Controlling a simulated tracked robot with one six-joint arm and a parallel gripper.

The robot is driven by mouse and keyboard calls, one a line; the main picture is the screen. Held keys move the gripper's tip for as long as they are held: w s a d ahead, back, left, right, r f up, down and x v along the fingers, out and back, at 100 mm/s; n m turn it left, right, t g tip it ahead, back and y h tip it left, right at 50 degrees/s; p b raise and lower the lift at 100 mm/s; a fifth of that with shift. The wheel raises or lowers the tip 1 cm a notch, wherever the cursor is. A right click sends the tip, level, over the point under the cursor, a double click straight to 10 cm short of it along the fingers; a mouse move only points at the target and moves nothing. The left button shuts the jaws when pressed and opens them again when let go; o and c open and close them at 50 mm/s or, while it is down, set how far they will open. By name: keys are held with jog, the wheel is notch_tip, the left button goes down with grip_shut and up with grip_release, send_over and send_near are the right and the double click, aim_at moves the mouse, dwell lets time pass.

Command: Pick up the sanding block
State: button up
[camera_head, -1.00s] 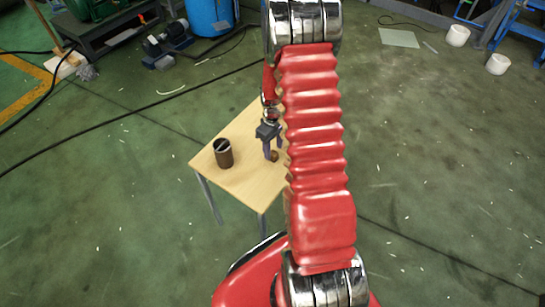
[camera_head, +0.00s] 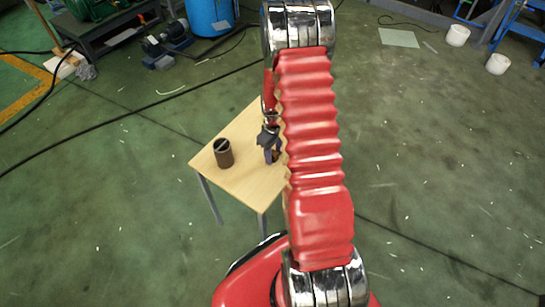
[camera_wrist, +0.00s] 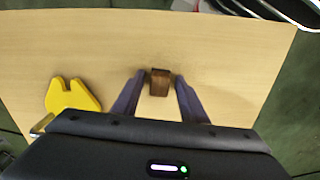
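A small brown block, which looks like the sanding block (camera_wrist: 160,82), lies on the light wooden table (camera_wrist: 225,50). In the wrist view it sits between the two fingertips of my gripper (camera_wrist: 160,76), with a narrow gap on each side. The gripper is open and is not pressed on the block. In the head view my gripper (camera_head: 270,155) points down at the table beside my red arm. There the block is mostly hidden by the fingers.
A dark cylindrical can (camera_head: 223,153) stands on the table left of my gripper. A yellow notched piece (camera_wrist: 72,96) lies left of the block in the wrist view. My arm hides the table's right part in the head view. Green floor surrounds the table.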

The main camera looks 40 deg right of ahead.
aim_at(274, 153)
jog(key=c, duration=1)
jog(key=shift+o, duration=0.2)
jog(key=shift+r, duration=0.1)
notch_tip(274, 153, up, 10)
jog(key=shift+f, duration=0.1)
dwell(0.3)
